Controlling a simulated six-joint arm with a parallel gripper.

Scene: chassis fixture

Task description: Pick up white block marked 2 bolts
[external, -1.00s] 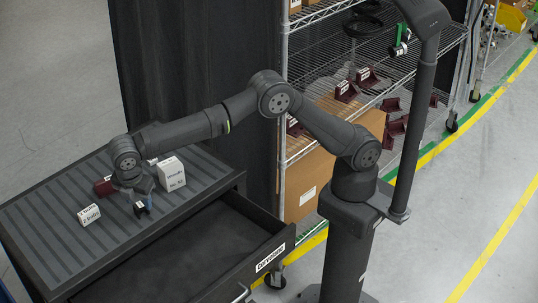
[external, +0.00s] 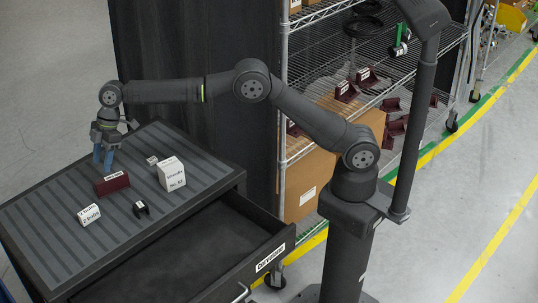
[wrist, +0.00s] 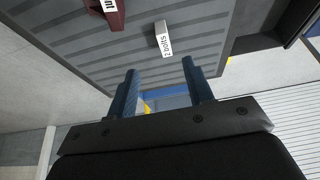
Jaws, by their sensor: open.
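The white block marked 2 bolts (external: 89,215) lies at the left front of the ridged grey cart top (external: 52,228). In the wrist view the white block (wrist: 163,38) lies ahead of the fingertips, between their lines and apart from them. My gripper (external: 104,160) is open and empty, with blue fingers, behind the dark red block and farther back than the white block. In the wrist view my gripper (wrist: 160,68) shows both fingers spread with nothing between them.
A dark red block (external: 112,184) lies near my gripper. A larger white box (external: 171,174), a small white piece (external: 152,160) and a small black part (external: 141,209) are to the right. An open drawer (external: 215,235) is below the top.

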